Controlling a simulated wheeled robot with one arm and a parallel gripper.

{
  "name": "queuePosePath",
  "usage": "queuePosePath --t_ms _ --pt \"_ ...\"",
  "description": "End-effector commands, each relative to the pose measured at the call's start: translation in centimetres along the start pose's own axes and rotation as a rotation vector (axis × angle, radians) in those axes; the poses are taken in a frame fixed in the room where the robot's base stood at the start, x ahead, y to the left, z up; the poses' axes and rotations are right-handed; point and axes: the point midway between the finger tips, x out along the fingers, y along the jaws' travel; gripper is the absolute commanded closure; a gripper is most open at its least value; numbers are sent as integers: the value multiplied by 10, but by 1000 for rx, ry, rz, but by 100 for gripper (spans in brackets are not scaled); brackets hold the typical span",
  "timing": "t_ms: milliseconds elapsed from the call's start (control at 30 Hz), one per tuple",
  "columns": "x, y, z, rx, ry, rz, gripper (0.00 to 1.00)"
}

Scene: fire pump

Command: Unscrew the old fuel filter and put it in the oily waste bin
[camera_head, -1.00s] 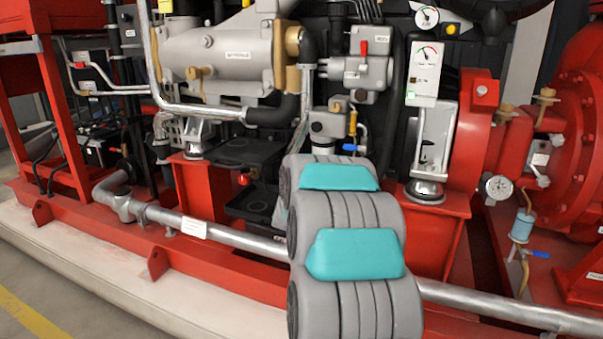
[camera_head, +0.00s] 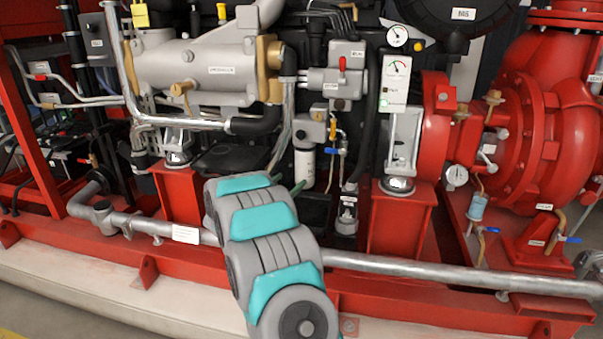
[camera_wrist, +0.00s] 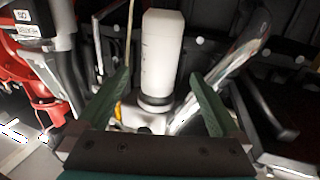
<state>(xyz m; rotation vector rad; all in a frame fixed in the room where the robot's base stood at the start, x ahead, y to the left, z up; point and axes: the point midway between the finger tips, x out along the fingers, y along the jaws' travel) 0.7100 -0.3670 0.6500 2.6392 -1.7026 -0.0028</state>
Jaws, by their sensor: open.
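The fuel filter (camera_head: 304,167) is a white upright canister hanging below a grey filter head (camera_head: 310,131) on the engine's side. In the wrist view the filter (camera_wrist: 161,50) appears inverted, with a black ring and the metal head at its lower end. My gripper (camera_wrist: 160,76) is open, with its two green fingers spread to either side of the filter and a gap on each side. I cannot tell whether the filter is fully between the fingers in depth. In the head view my arm hides most of the gripper. No oily waste bin shows in either view.
A silver pipe (camera_head: 455,272) runs along the front of the red base frame. A small drain fitting with a blue lever (camera_head: 338,151) and a hose sit right of the filter. A red pump housing (camera_head: 560,130) stands at the right.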

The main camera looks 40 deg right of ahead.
Motion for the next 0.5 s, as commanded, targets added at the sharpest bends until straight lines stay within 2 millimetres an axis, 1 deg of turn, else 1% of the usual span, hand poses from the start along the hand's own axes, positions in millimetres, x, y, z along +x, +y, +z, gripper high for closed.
queuePosePath --t_ms 500 --pt "56 1 -2 4 4 1 0"
